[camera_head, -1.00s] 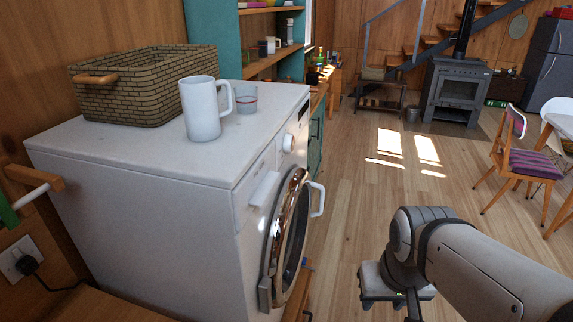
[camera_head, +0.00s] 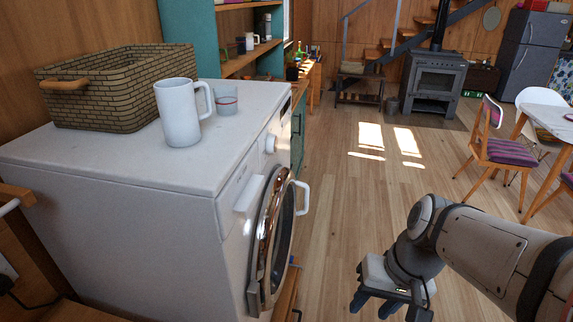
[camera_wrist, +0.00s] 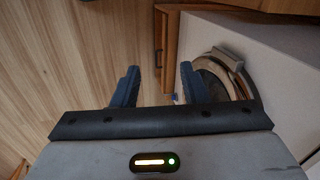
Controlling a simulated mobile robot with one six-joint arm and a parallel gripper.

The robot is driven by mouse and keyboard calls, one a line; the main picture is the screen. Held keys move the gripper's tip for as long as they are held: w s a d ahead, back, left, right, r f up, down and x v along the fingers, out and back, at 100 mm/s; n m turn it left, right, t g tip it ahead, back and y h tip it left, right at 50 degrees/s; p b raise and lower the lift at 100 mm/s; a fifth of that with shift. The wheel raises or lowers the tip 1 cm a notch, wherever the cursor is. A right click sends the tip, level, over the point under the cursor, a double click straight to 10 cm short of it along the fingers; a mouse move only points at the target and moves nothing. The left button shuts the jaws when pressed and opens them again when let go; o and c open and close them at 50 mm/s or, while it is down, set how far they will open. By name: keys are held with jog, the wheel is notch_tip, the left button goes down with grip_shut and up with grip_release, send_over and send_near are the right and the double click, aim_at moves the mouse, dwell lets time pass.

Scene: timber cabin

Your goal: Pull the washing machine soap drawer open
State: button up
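The white washing machine (camera_head: 120,200) stands at the left in the head view. Its soap drawer (camera_head: 246,192), with a white protruding handle, is on the upper front near the closer end, above the round door. The drawer front looks about flush with the machine. My gripper (camera_head: 375,303) is right of the machine and lower than the drawer, apart from it, pointing down over the floor. In the wrist view, its two blue fingers (camera_wrist: 157,85) are spread with nothing between them. That view shows the round door (camera_wrist: 222,80) beside the right finger; the drawer cannot be made out there.
A wicker basket (camera_head: 115,85), a white mug (camera_head: 178,112) and a small cup (camera_head: 226,101) stand on the machine. The round door has a white handle (camera_head: 302,198) sticking out. Wooden floor (camera_head: 350,200) is clear ahead; chairs (camera_head: 500,150) and a table are at the right.

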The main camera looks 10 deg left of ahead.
jog(key=w+a+r+g+y+p, duration=0.1)
jog(key=w+a+r+g+y, duration=0.2)
jog(key=a+y, duration=0.55)
jog(key=m+t+y+p, duration=0.1)
jog(key=t+y+p, duration=0.1)
jog(key=t+y, duration=0.35)
send_near(256, 199)
jog(key=w+a+g+y, duration=0.1)
jog(key=a, duration=0.2)
jog(key=a+p, duration=0.1)
jog(key=a, duration=0.4)
jog(key=shift+w+a+f+p, duration=0.25)
jog(key=shift+w+f+p, duration=0.05)
jog(key=shift+w, duration=0.1)
jog(key=shift+c, duration=0.6)
jog(key=shift+f, duration=0.1)
grip_shut()
jog(key=shift+s, duration=0.1)
